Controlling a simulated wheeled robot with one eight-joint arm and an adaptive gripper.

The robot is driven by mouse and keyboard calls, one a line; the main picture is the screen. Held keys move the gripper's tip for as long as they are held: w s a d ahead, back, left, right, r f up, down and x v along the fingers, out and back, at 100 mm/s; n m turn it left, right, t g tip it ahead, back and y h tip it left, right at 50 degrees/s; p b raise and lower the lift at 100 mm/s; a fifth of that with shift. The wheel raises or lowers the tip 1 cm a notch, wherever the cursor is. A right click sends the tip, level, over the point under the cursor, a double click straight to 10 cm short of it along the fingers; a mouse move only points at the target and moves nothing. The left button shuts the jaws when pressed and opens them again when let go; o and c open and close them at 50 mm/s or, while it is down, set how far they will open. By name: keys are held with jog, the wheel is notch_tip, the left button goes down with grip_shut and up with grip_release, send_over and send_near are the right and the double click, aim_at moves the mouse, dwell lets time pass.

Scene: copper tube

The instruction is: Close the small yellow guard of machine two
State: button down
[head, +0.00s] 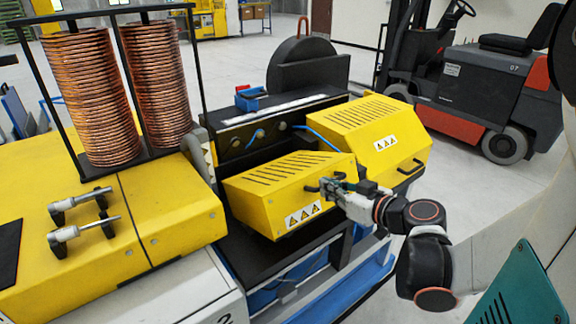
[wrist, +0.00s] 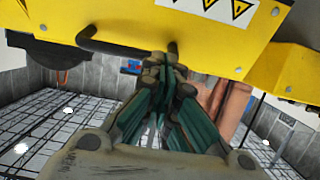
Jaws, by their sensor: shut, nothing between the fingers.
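The small yellow guard (head: 262,200) of the machine is the nearer of two slotted yellow covers in the head view, with warning triangles on its front. Behind it the machine's dark panel with round fittings is exposed. Its yellow underside and dark handle (wrist: 95,44) fill the top of the wrist view. My gripper (head: 331,186) is at the guard's right front, by the handle. In the wrist view its teal fingers (wrist: 165,72) are shut and empty, with the tips close to the handle's end. I cannot tell whether they touch it.
A larger yellow guard (head: 372,128) with its own handle stands just behind and to the right. Copper coils (head: 88,95) and two metal handles (head: 84,228) are on the yellow housing at left. A forklift (head: 490,85) stands behind.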

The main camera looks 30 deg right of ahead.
notch_tip(320, 180, down, 15)
jog(key=s+b, duration=0.2)
jog(key=b, duration=1)
jog(key=shift+d+f+b, duration=0.15)
jog(key=shift+d+b, duration=0.05)
jog(key=shift+b, duration=0.1)
